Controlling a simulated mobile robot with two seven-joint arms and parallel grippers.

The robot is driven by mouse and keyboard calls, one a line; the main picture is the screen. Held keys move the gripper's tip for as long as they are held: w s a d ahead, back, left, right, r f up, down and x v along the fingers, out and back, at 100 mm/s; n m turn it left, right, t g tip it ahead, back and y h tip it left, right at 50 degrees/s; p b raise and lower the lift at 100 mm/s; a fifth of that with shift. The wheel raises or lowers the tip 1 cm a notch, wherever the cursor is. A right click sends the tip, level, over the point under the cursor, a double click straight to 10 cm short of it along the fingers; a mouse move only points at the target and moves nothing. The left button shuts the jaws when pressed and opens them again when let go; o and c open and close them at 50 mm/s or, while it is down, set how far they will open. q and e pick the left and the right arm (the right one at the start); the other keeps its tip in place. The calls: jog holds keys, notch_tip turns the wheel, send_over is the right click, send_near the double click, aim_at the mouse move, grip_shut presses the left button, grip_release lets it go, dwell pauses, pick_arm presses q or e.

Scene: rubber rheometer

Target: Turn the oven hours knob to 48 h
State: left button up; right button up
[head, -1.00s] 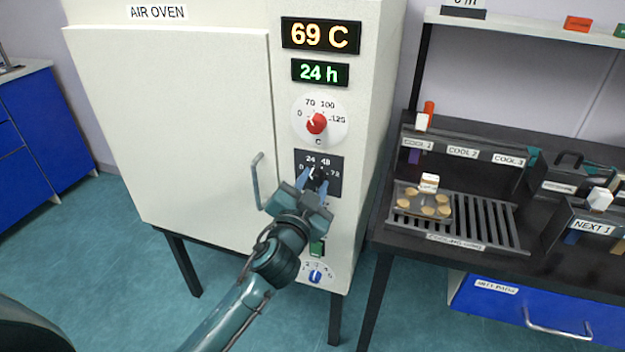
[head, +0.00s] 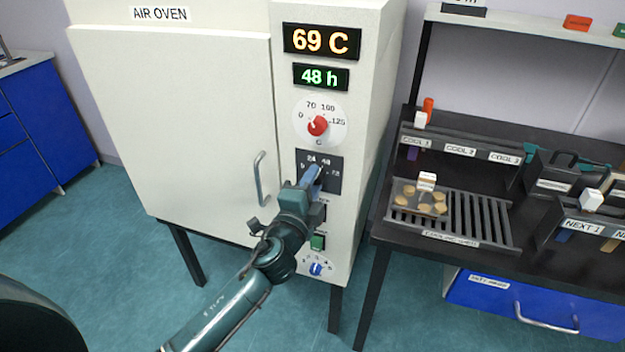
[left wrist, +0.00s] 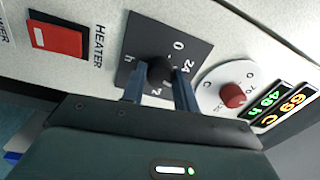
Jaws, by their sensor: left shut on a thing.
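The hours knob is a black knob (left wrist: 160,72) on a dark square dial plate (head: 332,181) marked 0, 24, 48, 72 on the oven's front panel. My left gripper (head: 312,178) is at the plate, its blue fingers (left wrist: 158,95) shut on the knob. In the head view the gripper hides most of the knob. The green hours display (head: 321,77) above reads 48 h. It also shows in the left wrist view (left wrist: 267,104). My right gripper is not in view.
A red temperature knob (head: 317,125) sits above the hours dial, under a display (head: 321,41) reading 69 C. The oven door handle (head: 261,178) is just left of my gripper. A green button (head: 318,242) and a blue-centred dial (head: 316,268) are below. A dark bench with a cooling rack (head: 470,222) stands right.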

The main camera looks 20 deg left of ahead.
pick_arm(q)
jog(key=shift+m, duration=0.6)
jog(key=o, duration=1)
jog(key=shift+c, duration=0.2)
jog(key=s+b, duration=0.1)
jog(key=s, duration=1.2)
jog(key=shift+a+f+b, duration=0.25)
jog(key=shift+b, duration=0.05)
